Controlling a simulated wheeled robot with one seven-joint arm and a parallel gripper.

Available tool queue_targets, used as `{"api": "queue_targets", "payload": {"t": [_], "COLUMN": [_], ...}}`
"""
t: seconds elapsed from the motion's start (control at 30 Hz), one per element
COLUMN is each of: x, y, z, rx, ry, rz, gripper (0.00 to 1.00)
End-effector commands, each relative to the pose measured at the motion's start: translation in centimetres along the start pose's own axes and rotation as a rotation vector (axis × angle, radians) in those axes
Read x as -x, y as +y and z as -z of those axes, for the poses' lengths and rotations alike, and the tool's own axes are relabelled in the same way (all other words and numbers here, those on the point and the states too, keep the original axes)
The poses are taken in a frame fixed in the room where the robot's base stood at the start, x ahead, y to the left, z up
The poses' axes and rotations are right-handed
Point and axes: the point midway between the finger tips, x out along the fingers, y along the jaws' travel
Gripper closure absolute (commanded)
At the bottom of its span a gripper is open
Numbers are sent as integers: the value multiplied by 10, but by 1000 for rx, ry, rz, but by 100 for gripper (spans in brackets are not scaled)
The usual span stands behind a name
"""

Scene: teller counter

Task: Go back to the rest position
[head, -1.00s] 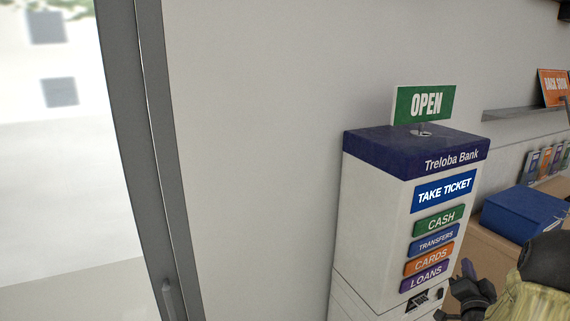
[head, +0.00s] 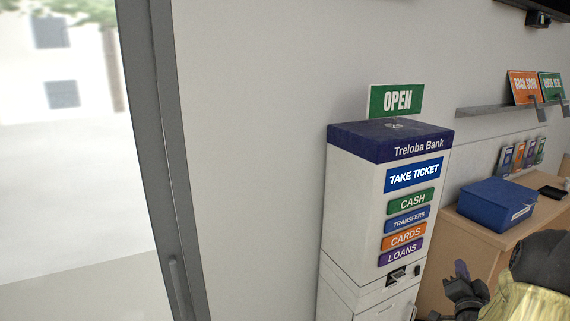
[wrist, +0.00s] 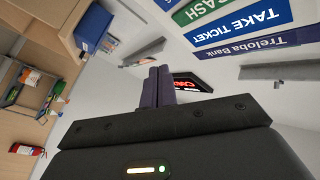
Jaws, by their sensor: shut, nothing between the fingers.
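My gripper (head: 461,268) is at the lower right of the head view, in front of the wooden counter and to the right of the ticket machine. It is apart from the machine. In the wrist view its two dark fingers (wrist: 158,86) are together with nothing between them. The white ticket machine (head: 345,190) has a dark blue top and stands upright against the wall. Its green, blue, orange and purple buttons and its slot show in the head view.
A green OPEN sign (head: 397,99) stands on the machine. A blue box (head: 492,203) sits on the wooden counter (head: 468,234). A wall shelf (head: 500,110) holds orange and green signs. A glazed door frame (head: 160,150) is at left.

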Motion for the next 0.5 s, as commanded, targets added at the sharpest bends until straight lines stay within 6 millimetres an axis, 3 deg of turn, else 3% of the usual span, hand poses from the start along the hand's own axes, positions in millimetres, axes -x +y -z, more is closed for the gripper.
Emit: {"api": "queue_targets", "payload": {"t": [0.5], "x": [4], "y": [-37], "z": [-48], "rx": [119], "ry": [-227], "rz": [-78], "gripper": [100]}}
